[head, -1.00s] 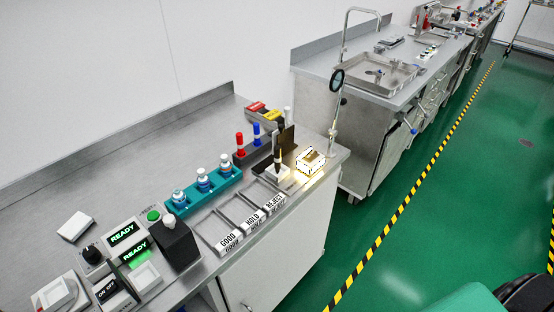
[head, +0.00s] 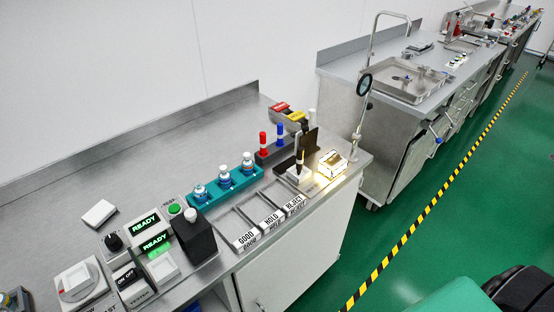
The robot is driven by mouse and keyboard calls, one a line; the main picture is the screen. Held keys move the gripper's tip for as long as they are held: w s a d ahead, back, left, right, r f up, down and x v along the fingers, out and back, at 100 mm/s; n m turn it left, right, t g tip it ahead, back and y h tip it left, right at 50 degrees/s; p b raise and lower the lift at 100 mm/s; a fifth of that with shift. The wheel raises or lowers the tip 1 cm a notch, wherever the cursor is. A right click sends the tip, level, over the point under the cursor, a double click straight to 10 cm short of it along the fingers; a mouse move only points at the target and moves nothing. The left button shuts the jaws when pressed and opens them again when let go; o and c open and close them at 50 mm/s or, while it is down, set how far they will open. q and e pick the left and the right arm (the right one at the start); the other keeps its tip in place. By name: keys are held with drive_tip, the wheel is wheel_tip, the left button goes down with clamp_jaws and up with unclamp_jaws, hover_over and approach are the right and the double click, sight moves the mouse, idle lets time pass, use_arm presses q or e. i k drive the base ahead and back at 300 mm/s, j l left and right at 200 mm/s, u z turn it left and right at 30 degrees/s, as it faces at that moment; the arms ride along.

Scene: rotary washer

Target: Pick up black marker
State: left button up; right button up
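A dark marker-like piece with a light band (head: 299,160) stands upright on a small white block near the right end of the near bench. It may be the black marker, but it is too small to tell for sure. A red marker (head: 263,140) and a blue marker (head: 280,133) stand upright in a dark holder (head: 270,155) just left of it. A black upright plate (head: 312,139) stands behind the dark piece and may hide part of that area. Neither of my grippers is in view.
A teal rack (head: 233,182) holds vials. In front are trays labelled GOOD, HOLD and REJECT (head: 270,221). A lit box (head: 332,163) and a magnifier on a stand (head: 364,85) are at the right end. READY panels (head: 150,235) sit left. The bench's rear is clear.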

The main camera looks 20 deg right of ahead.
sight(300, 150)
drive_tip(key=i+l+u, duration=0.15)
drive_tip(key=l+u, duration=0.35)
drive_tip(key=l, duration=0.15)
drive_tip(key=l+u, duration=0.5)
drive_tip(key=l, duration=0.55)
drive_tip(key=l+u, duration=0.15)
drive_tip(key=l, duration=0.35)
drive_tip(key=k+l, duration=0.15)
drive_tip(key=l, duration=0.4)
drive_tip(key=l+u, duration=0.15)
drive_tip(key=l, duration=0.35)
drive_tip(key=k+l, duration=0.15)
drive_tip(key=l, duration=0.35)
drive_tip(key=l+u, duration=0.05)
